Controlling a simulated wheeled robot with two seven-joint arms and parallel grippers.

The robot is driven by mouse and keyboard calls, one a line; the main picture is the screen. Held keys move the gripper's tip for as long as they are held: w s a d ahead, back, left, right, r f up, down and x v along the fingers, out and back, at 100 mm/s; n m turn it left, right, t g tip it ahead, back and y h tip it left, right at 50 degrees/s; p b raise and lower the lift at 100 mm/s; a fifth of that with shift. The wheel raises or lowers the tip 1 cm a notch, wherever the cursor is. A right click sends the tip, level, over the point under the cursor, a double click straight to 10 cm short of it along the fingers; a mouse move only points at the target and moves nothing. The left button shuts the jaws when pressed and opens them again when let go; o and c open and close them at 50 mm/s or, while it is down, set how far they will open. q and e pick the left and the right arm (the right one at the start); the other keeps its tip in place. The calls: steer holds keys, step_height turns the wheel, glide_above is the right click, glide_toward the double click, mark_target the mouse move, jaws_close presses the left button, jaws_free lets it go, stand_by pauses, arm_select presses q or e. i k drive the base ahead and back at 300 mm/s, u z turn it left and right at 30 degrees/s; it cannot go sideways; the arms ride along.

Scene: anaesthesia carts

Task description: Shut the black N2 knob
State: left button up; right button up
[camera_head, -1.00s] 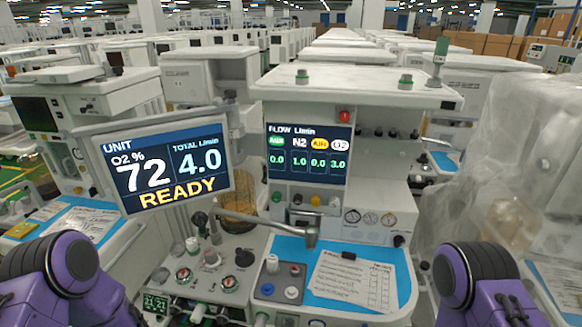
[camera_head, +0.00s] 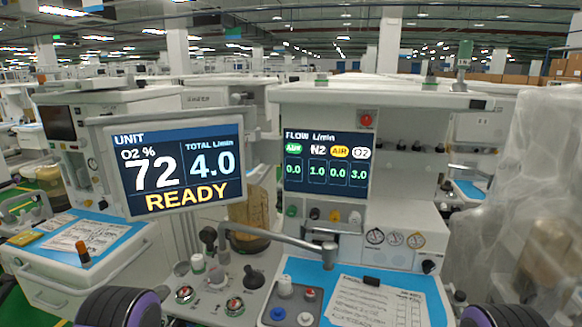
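The black N2 knob (camera_head: 314,213) sits in a row of small knobs under the flow screen (camera_head: 327,161) of the middle cart. It is between the green knob (camera_head: 291,212) and the yellow knob (camera_head: 335,215), with a white knob (camera_head: 355,217) at the row's right end. The flow screen reads N2 1.0, O2 3.0, and 0.0 for the other two. Neither of my grippers is in view. Only purple and black parts of my arms show at the bottom edge, well below the knobs.
A large unit screen (camera_head: 178,168) reads O2 72%, total 4.0, READY, left of the knobs. A grey jointed arm (camera_head: 280,238) crosses in front, below the knob row. A blue worktop (camera_head: 300,268) holds a paper sheet. A plastic-wrapped item (camera_head: 535,200) stands at right.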

mark_target(315, 213)
steer(key=u, duration=0.55)
steer(key=k, duration=0.7)
steer(key=u, duration=0.7)
steer(key=k, duration=0.5)
steer(key=u, duration=1.1)
steer(key=i, duration=1.15)
steer(key=z, duration=0.55)
steer(key=i, duration=0.8)
steer(key=z, duration=1.25)
steer(key=i, duration=0.45)
steer(key=z, duration=1.7)
